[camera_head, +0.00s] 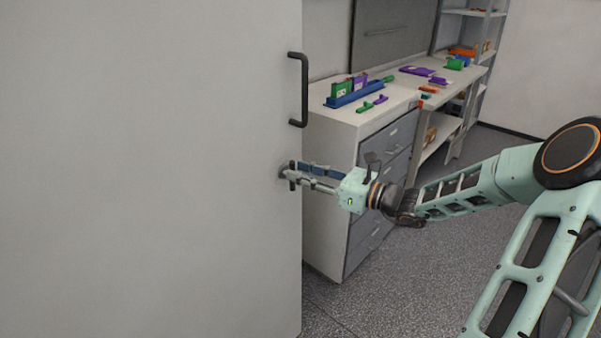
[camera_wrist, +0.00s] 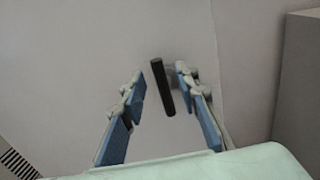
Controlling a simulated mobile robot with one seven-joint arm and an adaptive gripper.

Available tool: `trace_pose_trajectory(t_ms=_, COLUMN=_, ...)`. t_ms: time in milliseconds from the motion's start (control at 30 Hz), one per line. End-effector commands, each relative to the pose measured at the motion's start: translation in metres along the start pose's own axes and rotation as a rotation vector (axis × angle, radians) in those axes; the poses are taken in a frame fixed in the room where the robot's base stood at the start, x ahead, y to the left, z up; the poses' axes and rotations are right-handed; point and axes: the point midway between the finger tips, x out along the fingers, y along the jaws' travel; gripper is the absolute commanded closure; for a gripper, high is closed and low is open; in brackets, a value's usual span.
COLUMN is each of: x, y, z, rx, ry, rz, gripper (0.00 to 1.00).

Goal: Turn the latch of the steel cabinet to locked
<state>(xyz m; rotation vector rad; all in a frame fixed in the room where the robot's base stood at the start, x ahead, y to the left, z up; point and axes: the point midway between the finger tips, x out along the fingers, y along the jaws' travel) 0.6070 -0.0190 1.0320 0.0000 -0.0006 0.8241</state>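The steel cabinet (camera_head: 150,170) fills the left of the head view with its closed-looking grey face. Its latch (camera_head: 291,175) is a small dark bar on a round base near the right edge of that face, below a handle. In the wrist view the latch (camera_wrist: 162,88) stands nearly upright, its top leaning slightly left. My gripper (camera_head: 300,174) reaches it from the right. In the wrist view my gripper (camera_wrist: 160,75) is open, with one finger on each side of the latch. A gap shows on both sides, wider on the left. The latch's base is partly hidden by the right finger.
A long black handle (camera_head: 303,90) stands out from the cabinet above my gripper. Behind is a grey drawer unit (camera_head: 385,145) with coloured parts on top, then a workbench and shelf rack (camera_head: 470,25). The floor (camera_head: 400,275) between is clear.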

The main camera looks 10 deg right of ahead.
Motion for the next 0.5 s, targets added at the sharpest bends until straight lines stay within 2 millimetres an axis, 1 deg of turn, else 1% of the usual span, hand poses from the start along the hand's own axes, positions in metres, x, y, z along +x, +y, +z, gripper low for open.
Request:
trace_pose_trajectory(t_ms=100, x=0.0070, y=0.0003, z=-0.0003, rx=0.000, ry=0.001, rz=0.001, gripper=0.71)
trace_pose_trajectory(t_ms=367, x=0.0081, y=0.0000, z=-0.0002, rx=0.000, ry=0.001, rz=0.000, gripper=0.71)
trace_pose_trajectory(t_ms=400, x=0.0081, y=0.0000, z=-0.0002, rx=0.000, ry=0.001, rz=0.000, gripper=0.73)
trace_pose_trajectory(t_ms=500, x=0.0080, y=0.0001, z=-0.0002, rx=0.000, ry=0.001, rz=0.000, gripper=0.84)
